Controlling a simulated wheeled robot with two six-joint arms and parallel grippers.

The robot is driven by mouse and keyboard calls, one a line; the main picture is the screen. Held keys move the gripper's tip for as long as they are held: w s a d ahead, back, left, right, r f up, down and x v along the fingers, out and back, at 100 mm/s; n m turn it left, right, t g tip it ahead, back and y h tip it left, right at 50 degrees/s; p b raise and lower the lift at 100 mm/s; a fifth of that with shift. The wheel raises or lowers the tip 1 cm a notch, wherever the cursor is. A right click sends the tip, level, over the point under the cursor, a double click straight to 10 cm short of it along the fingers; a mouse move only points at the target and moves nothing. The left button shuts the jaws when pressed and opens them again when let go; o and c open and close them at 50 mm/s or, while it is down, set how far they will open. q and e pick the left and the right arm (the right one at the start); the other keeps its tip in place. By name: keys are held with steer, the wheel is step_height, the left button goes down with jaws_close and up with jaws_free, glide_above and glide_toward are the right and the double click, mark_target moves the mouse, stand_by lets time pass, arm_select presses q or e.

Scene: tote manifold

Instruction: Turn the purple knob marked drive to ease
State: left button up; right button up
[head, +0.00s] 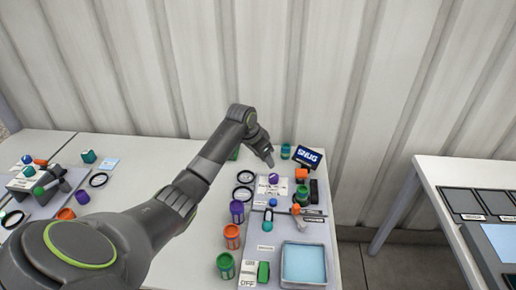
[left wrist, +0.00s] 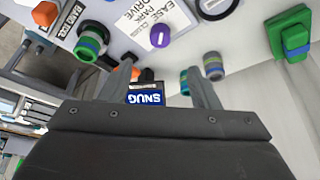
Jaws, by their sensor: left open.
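The purple knob (head: 273,178) sits on a white label plate on the bench panel. In the left wrist view the knob (left wrist: 160,36) is beside the printed words EASE, DRIVE, PARK and CLOSE; I cannot tell which word it points to. My left gripper (head: 269,160) is above and behind the knob in the head view. In the left wrist view its two fingers (left wrist: 168,65) are apart and empty, with the knob beyond the tips, not touched. My right gripper is not in view.
A blue SNUG sign (head: 308,157) and a green-blue cylinder (head: 285,151) stand behind the panel. An orange-topped knob (head: 301,175) and a green ringed knob (head: 301,196) are close right. A purple canister (head: 237,211) stands front left, a blue tray (head: 304,264) at the front.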

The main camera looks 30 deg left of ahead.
arm_select(q)
steer(key=v, duration=0.5)
steer(key=shift+w, duration=0.1)
steer(key=shift+f, duration=0.1)
stand_by(0.3)
